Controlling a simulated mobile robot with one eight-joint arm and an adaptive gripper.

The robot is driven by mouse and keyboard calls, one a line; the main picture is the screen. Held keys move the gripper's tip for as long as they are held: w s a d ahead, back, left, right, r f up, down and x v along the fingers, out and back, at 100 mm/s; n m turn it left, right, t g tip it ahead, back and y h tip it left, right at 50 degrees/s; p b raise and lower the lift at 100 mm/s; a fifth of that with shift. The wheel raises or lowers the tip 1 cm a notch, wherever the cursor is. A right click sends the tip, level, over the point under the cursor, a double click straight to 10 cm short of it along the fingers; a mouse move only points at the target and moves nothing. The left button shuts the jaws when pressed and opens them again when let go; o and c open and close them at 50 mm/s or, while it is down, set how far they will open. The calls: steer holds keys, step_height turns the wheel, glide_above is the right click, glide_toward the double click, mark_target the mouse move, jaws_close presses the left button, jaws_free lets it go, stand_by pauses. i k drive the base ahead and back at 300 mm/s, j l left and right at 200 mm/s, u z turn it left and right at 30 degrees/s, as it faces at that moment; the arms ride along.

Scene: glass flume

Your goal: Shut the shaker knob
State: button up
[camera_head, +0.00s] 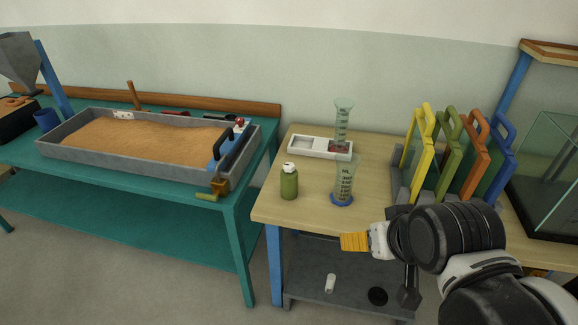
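I cannot clearly pick out a shaker knob. My gripper (355,242) has yellow fingertips pointing left, just in front of the bench's front edge. No held object shows.
Two graduated cylinders (344,183) and a white tray (307,147) stand on the bench (268,207). Coloured-handled panels (418,150) fill a rack at right, beside a glass tank (548,170). A sand tray (75,152) lies on the teal table (150,202) at left.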

mark_target(288, 167)
steer(key=i+l+u, duration=0.25)
steer(key=i, duration=0.25)
steer(key=i+l+u, duration=0.25)
steer(key=i+l, duration=0.2)
steer(key=i, duration=0.05)
